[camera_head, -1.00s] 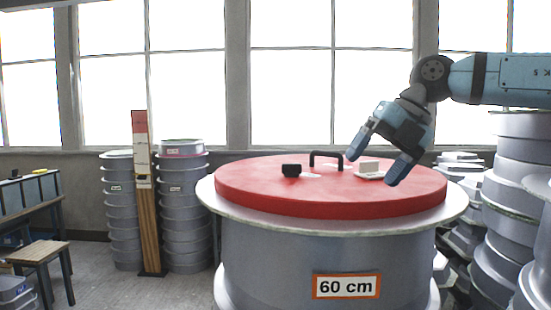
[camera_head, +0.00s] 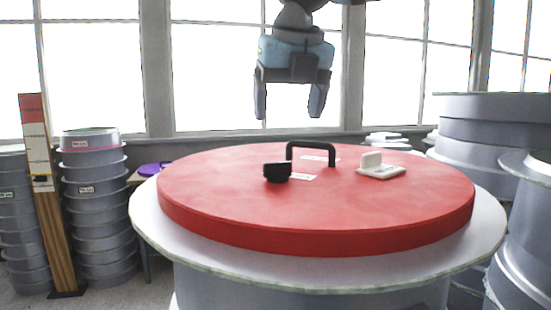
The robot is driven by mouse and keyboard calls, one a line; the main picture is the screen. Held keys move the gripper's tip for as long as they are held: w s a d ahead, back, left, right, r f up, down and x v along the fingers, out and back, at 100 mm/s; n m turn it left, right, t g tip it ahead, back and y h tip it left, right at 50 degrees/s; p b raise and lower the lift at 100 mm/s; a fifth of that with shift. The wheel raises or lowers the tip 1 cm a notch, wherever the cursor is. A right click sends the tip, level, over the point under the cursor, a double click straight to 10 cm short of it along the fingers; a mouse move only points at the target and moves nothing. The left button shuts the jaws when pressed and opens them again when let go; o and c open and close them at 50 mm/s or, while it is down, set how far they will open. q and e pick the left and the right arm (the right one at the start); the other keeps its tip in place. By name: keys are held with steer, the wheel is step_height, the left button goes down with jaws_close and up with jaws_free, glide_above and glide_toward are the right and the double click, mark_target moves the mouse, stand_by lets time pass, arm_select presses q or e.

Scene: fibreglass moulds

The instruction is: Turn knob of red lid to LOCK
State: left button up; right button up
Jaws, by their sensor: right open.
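The red lid (camera_head: 320,215) lies flat on a large round grey mould (camera_head: 300,290) with a pale flange. On the lid are a black knob (camera_head: 277,173), a black arched handle (camera_head: 311,146) and a white block on a white plate (camera_head: 381,170). White labels lie beside the black knob and behind the handle; their print is too small to read. My right gripper (camera_head: 288,112) hangs above the lid, fingers pointing down, open and empty. In the picture it is above the black knob and handle, apart from both. My left gripper is out of view.
Stacks of grey moulds stand at the left (camera_head: 95,200) and right (camera_head: 490,130). A wooden height post (camera_head: 48,200) stands at the far left. A purple item (camera_head: 152,169) is behind the lid's left side. Windows fill the back.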

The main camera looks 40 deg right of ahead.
mark_target(278, 163)
steer(key=x, duration=0.5)
steer(key=p+x, duration=0.1)
steer(key=x, duration=0.3)
steer(key=shift+w+f, duration=0.3)
steer(key=shift+w, duration=0.05)
steer(key=shift+w+d+f+p, duration=0.15)
steer(key=shift+f+p, duration=0.15)
steer(key=shift+f, duration=0.15)
steer(key=c, duration=0.9)
